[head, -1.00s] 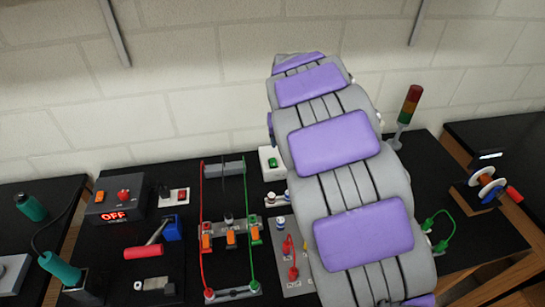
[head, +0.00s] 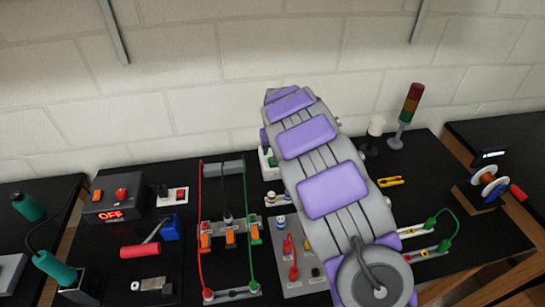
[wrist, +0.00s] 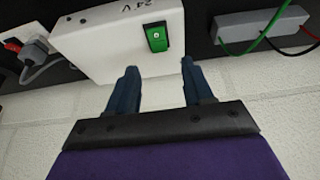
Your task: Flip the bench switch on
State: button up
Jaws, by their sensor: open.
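A white box marked "24 V" (wrist: 110,50) fills the upper middle of the wrist view and appears upside down. It carries a green rocker switch (wrist: 157,37). My gripper (wrist: 160,66) is open and empty, its blue fingertips beside the box's lower edge, with the rocker just above the gap between them. I cannot tell whether the fingers touch the box. In the head view my arm hides most of the white box (head: 264,162) and all of my gripper. A dark box with a red "OFF" display (head: 110,215) stands at the left, with an orange switch (head: 97,195) and red button (head: 121,194).
A grey terminal block (wrist: 260,28) with red and green wires is beside the white box. A socket with a grey plug (wrist: 38,50) is on its other side. A signal tower (head: 407,115) stands at the back right. The pale wall is close behind the box.

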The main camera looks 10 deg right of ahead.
jog(key=x, duration=0.5)
jog(key=shift+f+b, duration=0.35)
jog(key=shift+f, duration=0.05)
grip_shut()
